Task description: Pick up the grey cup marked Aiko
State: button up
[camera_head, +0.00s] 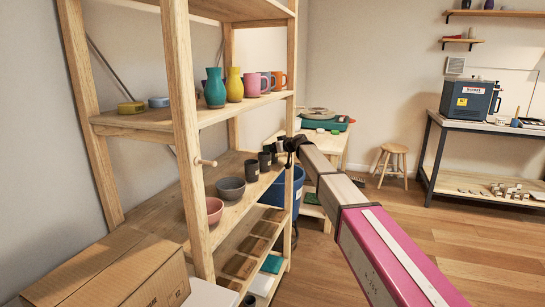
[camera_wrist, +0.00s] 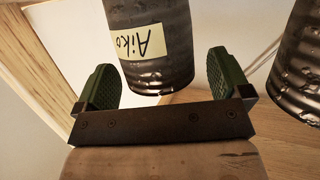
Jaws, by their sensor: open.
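The grey cup marked Aiko (camera_wrist: 160,70) fills the upper middle of the wrist view, with a pale yellow label whose writing appears upside down. My gripper (camera_wrist: 160,84) is open, with one green ridged finger on each side of the cup's near end. Gaps show between the cup and both fingers. In the head view my gripper (camera_head: 290,144) is at the right end of the middle shelf, beside several dark cups (camera_head: 252,169). I cannot tell there which cup bears the name.
A second dark cup (camera_wrist: 303,65) stands close to the right finger in the wrist view. The middle shelf (camera_head: 228,212) also holds a grey bowl (camera_head: 231,188) and a pink bowl (camera_head: 214,210). A wooden post (camera_head: 184,130) and the upper shelf (camera_head: 215,115) bound the space.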

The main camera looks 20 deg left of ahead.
jog(key=shift+w+a+f, duration=0.15)
jog(key=shift+w+a, duration=0.15)
jog(key=shift+a, duration=0.2)
jog(key=c, duration=1.1)
